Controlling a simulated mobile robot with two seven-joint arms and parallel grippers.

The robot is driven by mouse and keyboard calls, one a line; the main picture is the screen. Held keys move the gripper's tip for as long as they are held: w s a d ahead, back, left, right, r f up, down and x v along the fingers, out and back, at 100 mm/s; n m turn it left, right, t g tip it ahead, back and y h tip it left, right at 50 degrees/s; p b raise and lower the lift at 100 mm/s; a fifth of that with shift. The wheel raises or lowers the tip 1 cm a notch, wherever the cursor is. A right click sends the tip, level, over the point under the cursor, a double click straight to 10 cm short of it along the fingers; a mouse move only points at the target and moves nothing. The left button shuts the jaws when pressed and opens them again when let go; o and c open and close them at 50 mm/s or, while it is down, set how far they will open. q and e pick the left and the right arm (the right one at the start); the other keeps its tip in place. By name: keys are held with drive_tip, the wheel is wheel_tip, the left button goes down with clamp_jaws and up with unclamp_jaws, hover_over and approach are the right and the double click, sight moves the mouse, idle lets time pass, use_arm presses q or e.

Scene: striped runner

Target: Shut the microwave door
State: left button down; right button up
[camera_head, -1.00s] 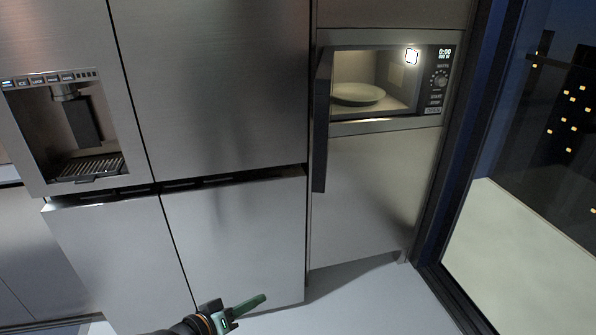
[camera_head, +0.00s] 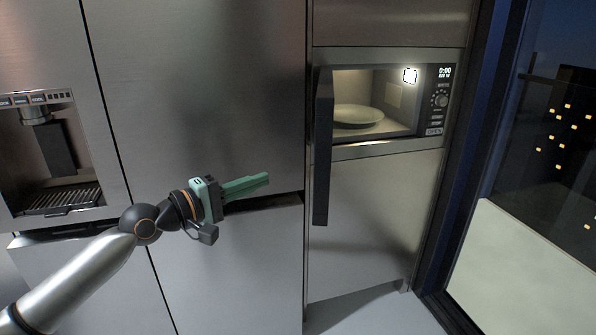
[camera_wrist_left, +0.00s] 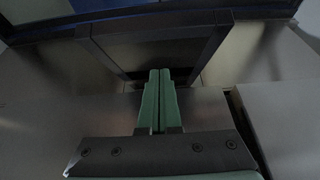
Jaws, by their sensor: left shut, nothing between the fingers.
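The microwave (camera_head: 430,130) is built into the tall cabinet at the right of the head view. Its door (camera_head: 323,150) stands wide open, hinged at the left side and seen nearly edge-on. The lit inside holds a round plate (camera_head: 358,117). My left gripper (camera_head: 266,179) is shut and empty, to the left of the door's lower part and apart from it in the picture. Its green fingers point right. In the left wrist view the two fingers (camera_wrist_left: 159,100) lie together, with dark framed surfaces beyond them that I cannot clearly identify. My right gripper is not in view.
A steel fridge (camera_head: 200,90) fills the left and middle, with a water dispenser (camera_head: 60,150) at the far left. A dark-framed window (camera_head: 550,130) is on the right. Pale floor (camera_head: 365,312) shows below the cabinet.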

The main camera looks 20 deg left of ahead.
use_arm(q)
drive_tip(key=w+d+p, duration=0.2)
drive_tip(key=w+d, duration=0.3)
drive_tip(key=d, duration=0.2)
drive_tip(key=shift+w, duration=0.25)
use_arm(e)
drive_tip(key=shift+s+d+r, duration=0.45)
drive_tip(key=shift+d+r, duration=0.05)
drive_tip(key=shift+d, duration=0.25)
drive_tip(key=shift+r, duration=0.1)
